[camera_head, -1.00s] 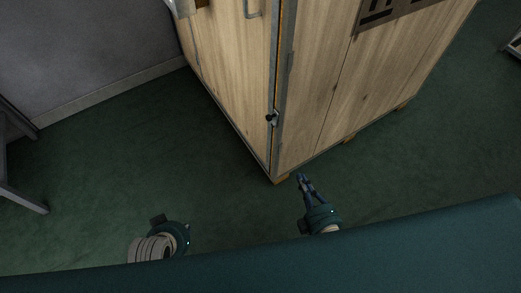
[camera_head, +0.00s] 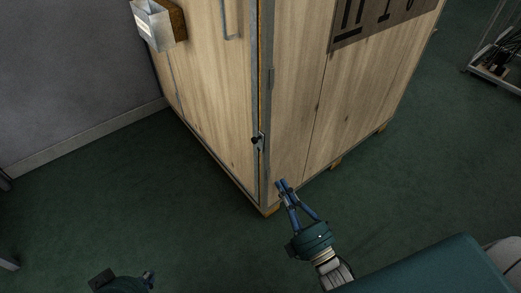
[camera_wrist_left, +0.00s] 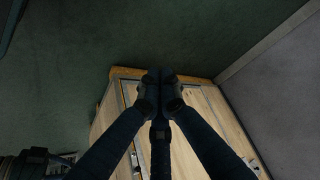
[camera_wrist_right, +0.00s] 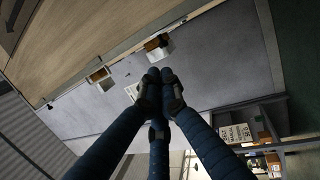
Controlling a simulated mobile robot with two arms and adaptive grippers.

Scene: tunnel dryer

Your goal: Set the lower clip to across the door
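The lower clip (camera_head: 257,141) is a small dark knob on a pale metal piece, low on the front corner of the wooden dryer (camera_head: 210,110). Its turn is too small to tell. The door (camera_head: 202,75) is the left-hand wooden face, with a metal handle higher up. My right gripper (camera_head: 281,184) is below and right of the clip in the head view, apart from it. Its fingers also meet in the right wrist view (camera_wrist_right: 160,74), empty. My left gripper (camera_head: 149,275) is at the bottom left, mostly cut off; its fingers meet, empty, in the left wrist view (camera_wrist_left: 160,74).
A grey wall (camera_head: 70,70) stands left of the dryer. A metal rack (camera_head: 493,55) is at upper right. The green floor (camera_head: 100,200) is clear around the dryer's front corner.

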